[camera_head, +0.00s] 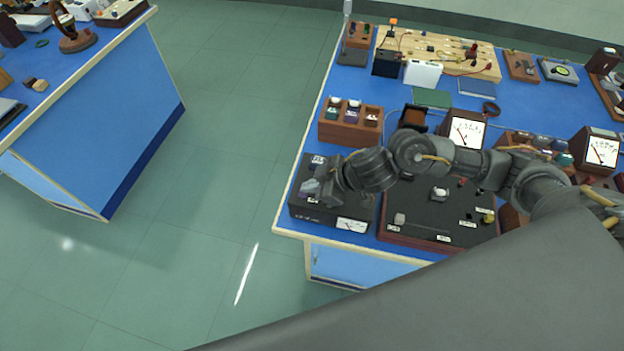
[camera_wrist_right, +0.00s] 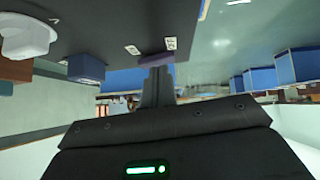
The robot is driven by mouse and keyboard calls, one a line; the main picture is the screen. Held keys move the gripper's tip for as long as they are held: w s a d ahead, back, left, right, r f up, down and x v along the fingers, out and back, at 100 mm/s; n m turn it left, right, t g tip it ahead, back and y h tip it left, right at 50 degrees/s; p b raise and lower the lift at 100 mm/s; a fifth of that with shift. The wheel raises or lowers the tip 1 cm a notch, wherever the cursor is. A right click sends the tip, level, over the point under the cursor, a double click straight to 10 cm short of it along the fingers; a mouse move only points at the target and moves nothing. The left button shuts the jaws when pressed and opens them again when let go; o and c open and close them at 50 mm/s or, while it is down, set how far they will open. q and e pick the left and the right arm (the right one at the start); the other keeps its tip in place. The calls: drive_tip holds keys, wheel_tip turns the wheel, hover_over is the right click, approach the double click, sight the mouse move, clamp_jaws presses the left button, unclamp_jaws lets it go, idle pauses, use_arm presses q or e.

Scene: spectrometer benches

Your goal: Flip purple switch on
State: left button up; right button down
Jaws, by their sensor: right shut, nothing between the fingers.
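A black box (camera_head: 305,211) with white labels sits at the front left corner of the right-hand blue bench. My right gripper (camera_head: 320,188) is over this box, shut and empty. In the right wrist view a purple switch (camera_wrist_right: 160,57) stands out from the dark panel, between two small white labels. The shut fingers (camera_wrist_right: 158,82) of my right gripper reach right up to it; I cannot tell whether they touch. Which way the switch is set cannot be made out. In the head view the gripper hides the switch. My left gripper is not in view.
A black panel (camera_head: 415,232) with knobs lies right of the box. A wooden block with several coloured switches (camera_head: 350,125) stands behind it. Two meters (camera_head: 466,131) stand further right. In the right wrist view a white knob (camera_wrist_right: 27,38) and a blue part (camera_wrist_right: 87,67) are nearby.

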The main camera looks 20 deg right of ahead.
drive_tip(key=shift+r, duration=0.15)
drive_tip(key=r+p, duration=0.2)
drive_tip(key=p, duration=0.1)
drive_tip(key=r+p, duration=0.2)
drive_tip(key=shift+s+a+r, duration=0.1)
drive_tip(key=shift+s+a, duration=0.1)
drive_tip(key=shift+s, duration=0.05)
drive_tip(key=v, duration=0.9)
drive_tip(key=shift+s+d, duration=0.15)
drive_tip(key=shift+s, duration=0.35)
drive_tip(key=shift+r, duration=0.1)
